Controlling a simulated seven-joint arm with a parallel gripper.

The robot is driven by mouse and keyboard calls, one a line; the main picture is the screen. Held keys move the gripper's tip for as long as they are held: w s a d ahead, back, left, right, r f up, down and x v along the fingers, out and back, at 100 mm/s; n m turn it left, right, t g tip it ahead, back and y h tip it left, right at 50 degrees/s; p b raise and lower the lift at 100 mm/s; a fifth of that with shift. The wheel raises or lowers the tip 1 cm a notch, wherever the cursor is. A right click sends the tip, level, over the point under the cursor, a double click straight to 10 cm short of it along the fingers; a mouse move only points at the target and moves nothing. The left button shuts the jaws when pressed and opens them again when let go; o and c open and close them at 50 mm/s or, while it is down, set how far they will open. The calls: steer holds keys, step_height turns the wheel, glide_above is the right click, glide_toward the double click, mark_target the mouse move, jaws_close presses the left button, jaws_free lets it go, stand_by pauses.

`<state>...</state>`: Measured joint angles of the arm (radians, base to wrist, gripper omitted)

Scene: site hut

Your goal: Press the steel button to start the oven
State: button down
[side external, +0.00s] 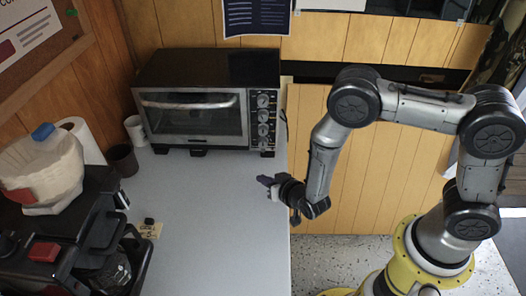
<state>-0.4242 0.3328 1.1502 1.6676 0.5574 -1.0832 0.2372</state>
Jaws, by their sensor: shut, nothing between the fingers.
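The oven (205,100) is a black and steel toaster oven at the back of the worktop, with its glass door (192,116) shut. A control panel (264,118) with several round knobs in a column runs down its right side. I cannot make out the steel button for certain; a small detail below the knobs is too small to identify. My gripper (264,181) is shut and empty. It appears in front of and below the panel, over the worktop's right edge, apart from the oven, with its fingers pointing left.
The grey worktop (215,215) is clear in the middle. At left stand a coffee machine (60,235), a dark cup (123,160), a white mug (136,130) and a paper roll (85,138). A small black item (149,221) lies on a yellowish note.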

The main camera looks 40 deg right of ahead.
mark_target(263, 150)
steer(key=shift+a, duration=0.15)
steer(key=shift+w+d, duration=3.1)
steer(key=shift+w+d, duration=0.1)
steer(key=shift+w+d, duration=0.2)
steer(key=shift+w+d, duration=0.3)
stand_by(0.9)
steer(key=shift+s+a, duration=0.1)
stand_by(0.3)
steer(key=shift+s+a, duration=0.5)
steer(key=shift+a, duration=0.1)
